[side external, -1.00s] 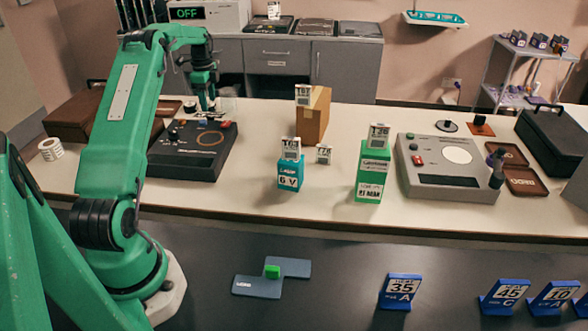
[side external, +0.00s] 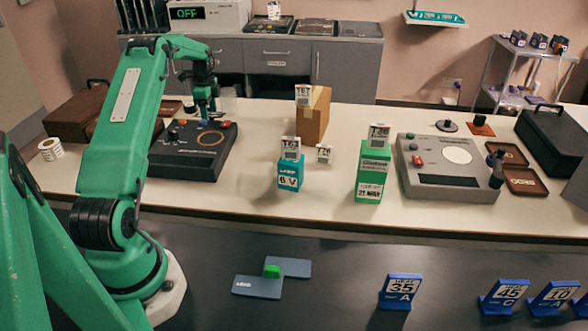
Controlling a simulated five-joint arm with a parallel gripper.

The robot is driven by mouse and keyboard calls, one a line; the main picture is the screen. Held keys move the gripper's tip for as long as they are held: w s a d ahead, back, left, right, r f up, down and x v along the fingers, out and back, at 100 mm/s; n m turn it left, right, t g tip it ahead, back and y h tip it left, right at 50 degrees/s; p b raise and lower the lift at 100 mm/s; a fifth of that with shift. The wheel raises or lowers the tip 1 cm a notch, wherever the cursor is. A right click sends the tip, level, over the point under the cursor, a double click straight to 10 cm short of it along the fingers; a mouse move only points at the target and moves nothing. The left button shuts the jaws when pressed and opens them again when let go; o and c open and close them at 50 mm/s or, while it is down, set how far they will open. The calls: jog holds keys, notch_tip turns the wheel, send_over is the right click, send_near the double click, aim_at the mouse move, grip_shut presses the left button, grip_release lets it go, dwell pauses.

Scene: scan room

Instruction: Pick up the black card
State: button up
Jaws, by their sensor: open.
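My gripper (side external: 207,113) hangs at the end of my green arm, pointing down over the far edge of the black console (side external: 190,160). It is open, and I see nothing between its fingers, though they are small here. No card that is clearly black shows. Two dark slate-grey cards lie on the dark front surface: a front card (side external: 257,287) with light print and a rear card (side external: 290,267). A small green block (side external: 271,271) sits where they meet. My gripper is far from both cards.
A teal box (side external: 290,175), a cardboard box (side external: 313,115) and a green box (side external: 372,172) stand mid-table. A grey console (side external: 445,185) is at right. A white tape roll (side external: 50,149) lies at left. Blue number stands (side external: 401,290) line the front.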

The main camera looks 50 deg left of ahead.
aim_at(210, 114)
jog(key=c, duration=0.8)
jog(key=shift+r, duration=0.2)
jog(key=shift+r, duration=0.6)
notch_tip(210, 114, up, 3)
jog(key=shift+f, duration=0.1)
jog(key=w+d+r, duration=0.1)
jog(key=d+r, duration=0.1)
jog(key=d, duration=0.1)
jog(key=w+d+r, duration=0.1)
jog(key=d+r, duration=0.1)
jog(key=d, duration=0.2)
jog(key=w+d+r, duration=0.1)
jog(key=d+r, duration=0.1)
jog(key=d, duration=0.2)
jog(key=shift+w+r, duration=0.35)
